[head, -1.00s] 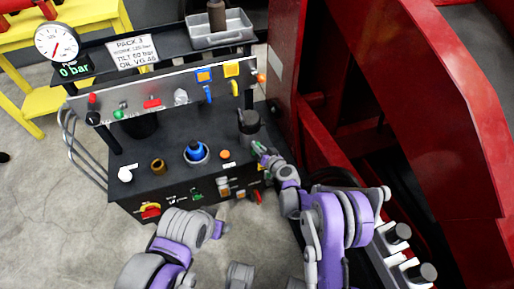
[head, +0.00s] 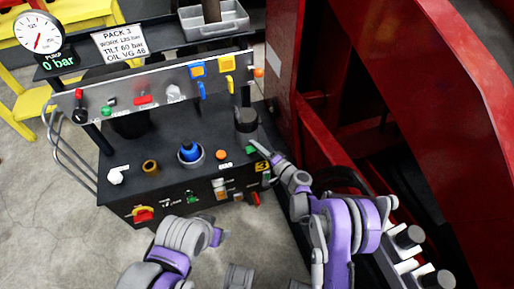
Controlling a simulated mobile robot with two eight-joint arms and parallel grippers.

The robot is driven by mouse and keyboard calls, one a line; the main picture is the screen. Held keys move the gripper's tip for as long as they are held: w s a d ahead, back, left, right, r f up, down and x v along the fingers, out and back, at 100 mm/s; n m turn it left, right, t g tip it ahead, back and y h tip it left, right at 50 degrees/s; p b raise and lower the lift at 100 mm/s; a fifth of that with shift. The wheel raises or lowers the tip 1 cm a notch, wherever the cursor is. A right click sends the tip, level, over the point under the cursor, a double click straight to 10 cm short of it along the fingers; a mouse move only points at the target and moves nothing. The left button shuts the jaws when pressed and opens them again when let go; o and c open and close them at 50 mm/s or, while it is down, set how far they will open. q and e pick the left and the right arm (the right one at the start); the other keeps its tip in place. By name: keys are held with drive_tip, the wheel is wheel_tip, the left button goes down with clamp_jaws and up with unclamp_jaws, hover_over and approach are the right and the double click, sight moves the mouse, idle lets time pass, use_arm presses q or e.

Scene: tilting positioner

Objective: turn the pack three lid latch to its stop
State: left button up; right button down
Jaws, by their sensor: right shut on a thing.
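The pack three unit is a black bench (head: 135,185) with a control panel, and a yellow label with a 3 (head: 263,167) marks its front right corner. A dark capped cylinder (head: 246,121) stands at the right end of the bench top. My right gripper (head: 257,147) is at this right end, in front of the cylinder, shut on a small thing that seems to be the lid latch. The fingers mostly hide it, so its angle cannot be told. My left arm shows at the lower left, but its gripper cannot be made out.
A pressure gauge (head: 38,33) reads 0 bar beside a white PACK 3 sign (head: 120,41). A blue knob (head: 190,151), an orange button (head: 221,154) and a brass fitting (head: 150,167) stand on the bench top. A large red frame (head: 430,130) rises close on the right.

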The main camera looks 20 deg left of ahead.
drive_tip(key=shift+f+m+y, duration=0.15)
drive_tip(key=shift+m+y, duration=0.25)
drive_tip(key=shift+m, duration=0.5)
drive_tip(key=c, duration=0.8)
unclamp_jaws()
drive_tip(key=shift+d, duration=0.1)
drive_tip(key=p+v, duration=0.1)
drive_tip(key=v, duration=0.6)
drive_tip(key=shift+s+f, duration=0.1)
drive_tip(key=shift+s, duration=0.1)
